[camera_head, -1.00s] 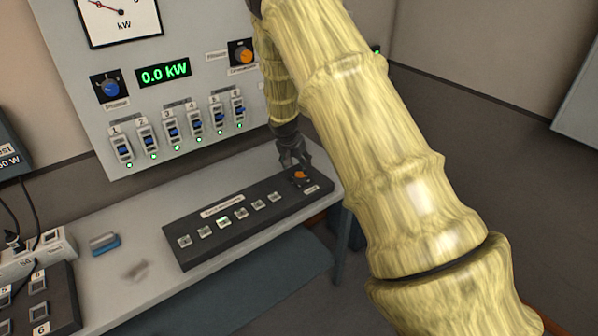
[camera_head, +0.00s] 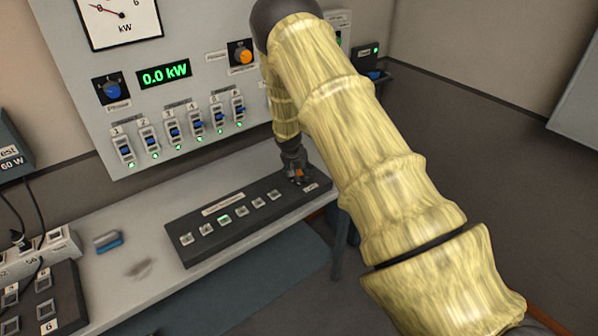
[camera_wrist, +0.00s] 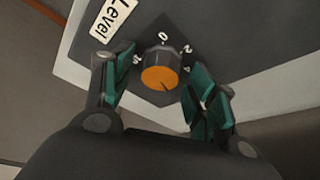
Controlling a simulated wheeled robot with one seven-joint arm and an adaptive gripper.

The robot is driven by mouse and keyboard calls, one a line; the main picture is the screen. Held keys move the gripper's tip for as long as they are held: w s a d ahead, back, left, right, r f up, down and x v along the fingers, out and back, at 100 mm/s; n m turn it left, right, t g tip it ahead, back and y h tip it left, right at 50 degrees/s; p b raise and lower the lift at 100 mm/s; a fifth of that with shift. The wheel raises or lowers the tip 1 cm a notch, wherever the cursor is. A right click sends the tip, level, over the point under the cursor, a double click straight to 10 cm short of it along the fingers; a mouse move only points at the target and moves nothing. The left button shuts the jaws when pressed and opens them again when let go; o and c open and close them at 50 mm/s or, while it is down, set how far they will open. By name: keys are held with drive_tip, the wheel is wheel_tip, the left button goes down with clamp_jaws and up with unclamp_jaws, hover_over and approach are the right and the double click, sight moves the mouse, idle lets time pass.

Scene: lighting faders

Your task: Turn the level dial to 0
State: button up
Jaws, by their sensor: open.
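The level dial (camera_wrist: 161,72), an orange-topped knob with a dark rim, shows in the wrist view beside a "Level" label (camera_wrist: 114,17). Marks around it include 0 at its top and 2 to the upper right. A thin dark line on the orange face points toward the lower right. My gripper (camera_wrist: 160,82) is open, with one green-padded finger on each side of the knob. A narrow gap seems to show on both sides, but contact is hard to judge. In the head view my gripper (camera_head: 296,172) is over the right end of the black console, largely covering the dial.
The black console (camera_head: 190,257) with a row of square buttons lies on a grey bench (camera_head: 120,290). Behind it stands a panel (camera_head: 190,75) with sliders, a blue knob, an orange knob and a 0.0 kW display. A blue object (camera_head: 108,241) lies at left.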

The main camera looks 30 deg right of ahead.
drive_tip(key=c, duration=1)
drive_tip(key=shift+c, duration=0.2)
drive_tip(key=shift+o, duration=0.2)
drive_tip(key=shift+n, duration=0.3)
